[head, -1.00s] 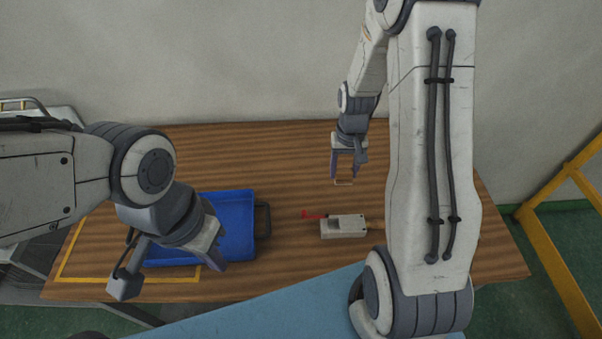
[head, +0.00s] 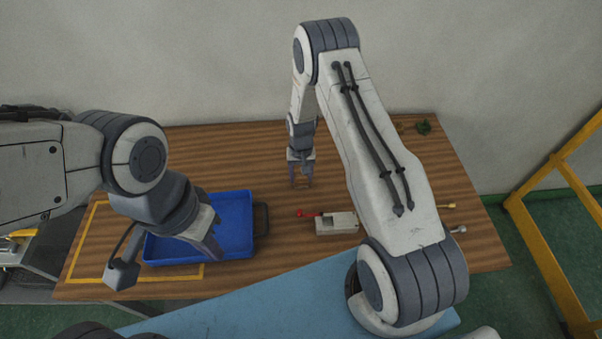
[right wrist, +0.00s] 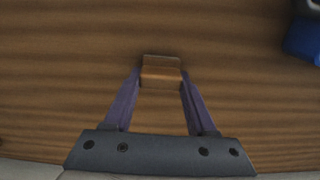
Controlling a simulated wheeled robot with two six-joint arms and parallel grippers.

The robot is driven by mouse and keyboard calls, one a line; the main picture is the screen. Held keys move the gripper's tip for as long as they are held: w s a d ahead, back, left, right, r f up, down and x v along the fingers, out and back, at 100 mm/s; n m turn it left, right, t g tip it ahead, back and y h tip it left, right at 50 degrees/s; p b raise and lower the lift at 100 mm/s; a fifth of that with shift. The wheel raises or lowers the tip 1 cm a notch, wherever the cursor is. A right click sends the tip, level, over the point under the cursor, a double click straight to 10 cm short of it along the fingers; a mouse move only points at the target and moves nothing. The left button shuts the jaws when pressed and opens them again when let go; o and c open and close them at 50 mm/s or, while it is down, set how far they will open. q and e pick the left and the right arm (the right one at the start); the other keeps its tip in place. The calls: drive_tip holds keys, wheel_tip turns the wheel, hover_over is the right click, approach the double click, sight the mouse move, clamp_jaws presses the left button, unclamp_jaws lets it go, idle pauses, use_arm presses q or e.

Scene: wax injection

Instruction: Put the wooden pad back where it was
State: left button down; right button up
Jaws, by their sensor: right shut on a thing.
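The wooden pad (right wrist: 161,75) is a small brown block between the fingertips of my right gripper (right wrist: 160,80) in the right wrist view. The fingers are shut on its two sides. In the head view, my right gripper (head: 301,182) points down over the back middle of the table, and the pad is too small there to make out clearly. I cannot tell the pad's exact height above the wood. My left gripper (head: 211,247) hangs over the blue tray's front right part, and its finger opening cannot be made out.
A pale box-like tool (head: 336,224) with a red end lies right of the tray. A green item (head: 424,127) lies at the back right. Table around my right gripper is clear.

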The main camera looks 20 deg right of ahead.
drive_tip(key=shift+f, duration=0.15)
drive_tip(key=shift+f+b, duration=0.25)
drive_tip(key=shift+b, duration=0.05)
drive_tip(key=o, duration=1.2)
drive_tip(key=shift+r, duration=0.1)
